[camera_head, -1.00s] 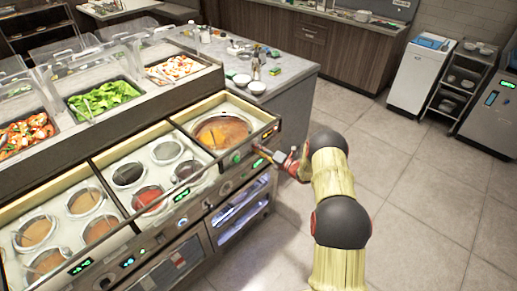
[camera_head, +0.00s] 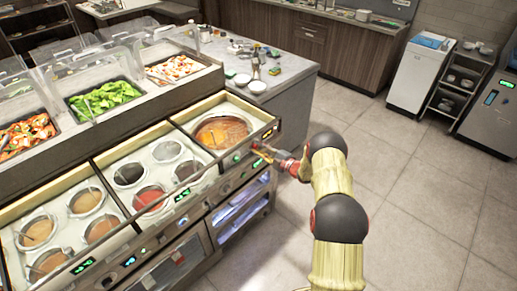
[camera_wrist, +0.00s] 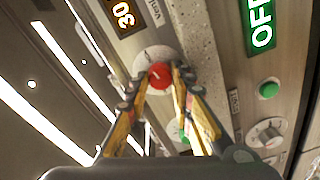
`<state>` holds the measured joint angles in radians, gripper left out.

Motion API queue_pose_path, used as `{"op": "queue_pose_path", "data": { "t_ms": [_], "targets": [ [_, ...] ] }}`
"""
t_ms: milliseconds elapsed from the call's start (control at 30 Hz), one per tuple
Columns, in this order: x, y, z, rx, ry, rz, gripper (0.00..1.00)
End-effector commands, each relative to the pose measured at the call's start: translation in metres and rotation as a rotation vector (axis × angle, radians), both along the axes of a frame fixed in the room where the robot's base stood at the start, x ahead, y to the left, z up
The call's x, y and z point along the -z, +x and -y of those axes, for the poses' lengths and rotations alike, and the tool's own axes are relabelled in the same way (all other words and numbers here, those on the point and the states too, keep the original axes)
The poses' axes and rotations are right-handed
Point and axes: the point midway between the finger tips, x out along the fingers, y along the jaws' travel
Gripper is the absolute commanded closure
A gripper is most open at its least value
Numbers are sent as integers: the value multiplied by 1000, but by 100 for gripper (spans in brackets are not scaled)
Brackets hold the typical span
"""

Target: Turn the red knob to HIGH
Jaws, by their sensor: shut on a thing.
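The red knob (camera_wrist: 160,76) sits on a pale round dial on the counter's front panel, near the middle top of the wrist view. A light mark shows on its face; I cannot read which setting it points to. My gripper (camera_wrist: 162,84) has its yellow and black fingers on either side of the knob, shut on it. In the head view my gripper (camera_head: 262,150) reaches the front panel at the right end of the sauce counter (camera_head: 150,228), and the knob is too small or hidden to make out there.
An orange display reading 30 (camera_wrist: 123,14) and a green OFF display (camera_wrist: 262,22) flank the knob. A green button (camera_wrist: 269,90) and a grey dial (camera_wrist: 268,133) lie to the right. Sauce wells (camera_head: 222,132) sit above the panel. The tiled floor (camera_head: 420,220) at right is clear.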

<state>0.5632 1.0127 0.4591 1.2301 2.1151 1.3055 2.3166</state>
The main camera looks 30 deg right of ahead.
Motion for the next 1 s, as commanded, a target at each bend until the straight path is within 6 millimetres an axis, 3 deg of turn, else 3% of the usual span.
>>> {"op": "queue_pose_path", "data": {
  "t_ms": [667, 700, 1000],
  "targets": [
    [1, 0, 1, 3, 58, -22, 100],
    [1, 0, 1, 3, 57, -22, 75],
    [0, 0, 0, 2, 57, -21, 58]
  ]
}}
